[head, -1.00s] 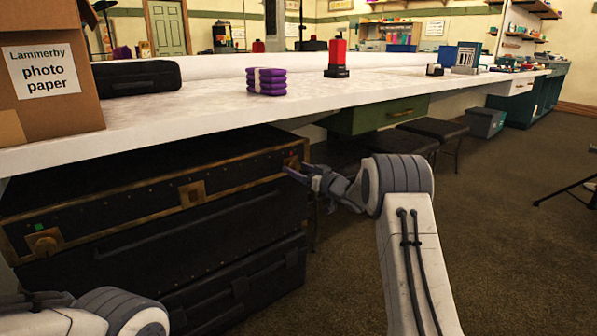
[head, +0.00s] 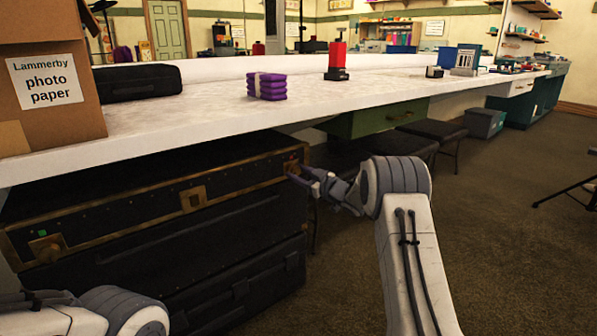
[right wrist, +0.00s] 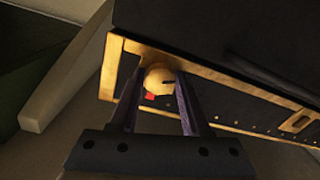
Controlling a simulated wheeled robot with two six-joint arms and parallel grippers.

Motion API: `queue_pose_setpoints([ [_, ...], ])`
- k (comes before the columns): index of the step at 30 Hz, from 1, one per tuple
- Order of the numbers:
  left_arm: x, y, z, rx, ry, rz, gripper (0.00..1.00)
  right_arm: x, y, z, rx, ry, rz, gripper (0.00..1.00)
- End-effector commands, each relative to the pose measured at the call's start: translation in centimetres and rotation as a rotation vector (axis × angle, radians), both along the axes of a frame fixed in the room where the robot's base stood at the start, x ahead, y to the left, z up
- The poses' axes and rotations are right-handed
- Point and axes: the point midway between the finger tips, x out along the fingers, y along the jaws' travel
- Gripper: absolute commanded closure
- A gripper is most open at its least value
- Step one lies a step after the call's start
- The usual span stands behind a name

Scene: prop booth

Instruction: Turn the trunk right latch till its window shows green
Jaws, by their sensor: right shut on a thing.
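The black trunk (head: 130,212) with brass edging lies under the white table, and its front edge crosses the right wrist view (right wrist: 235,88). Its right latch (right wrist: 159,80), a round brass knob with a dark slot, is at the trunk's corner. A small red window (right wrist: 150,97) shows beside the knob. My right gripper (head: 293,173) is at that corner. Its two fingers (right wrist: 157,88) are shut on the right latch, one on each side. The left latch (head: 45,248) has a green window (head: 43,234). My left gripper (head: 40,298) is at the lower left, its fingertips unseen.
The white table (head: 210,112) overhangs the trunk closely. A second black case (head: 240,285) lies beneath the trunk. A green drawer (head: 375,119) and dark stools (head: 435,129) stand right of the trunk. The carpet at the right front is mostly clear.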

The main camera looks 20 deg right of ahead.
Motion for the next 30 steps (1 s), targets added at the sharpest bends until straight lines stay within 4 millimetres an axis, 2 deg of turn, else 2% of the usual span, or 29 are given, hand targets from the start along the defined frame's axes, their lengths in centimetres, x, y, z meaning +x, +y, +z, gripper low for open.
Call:
queue_pose_setpoints([
  [14,0.0,0.0,0.4,0.000,0.000,0.000,1.00,0.0,0.0,-0.1,-0.427,-0.153,0.003,1.00],
  [30,0.0,0.0,-1.4,0.000,0.000,0.000,1.00,-0.1,0.0,-0.2,-0.873,-0.316,0.003,1.00],
])
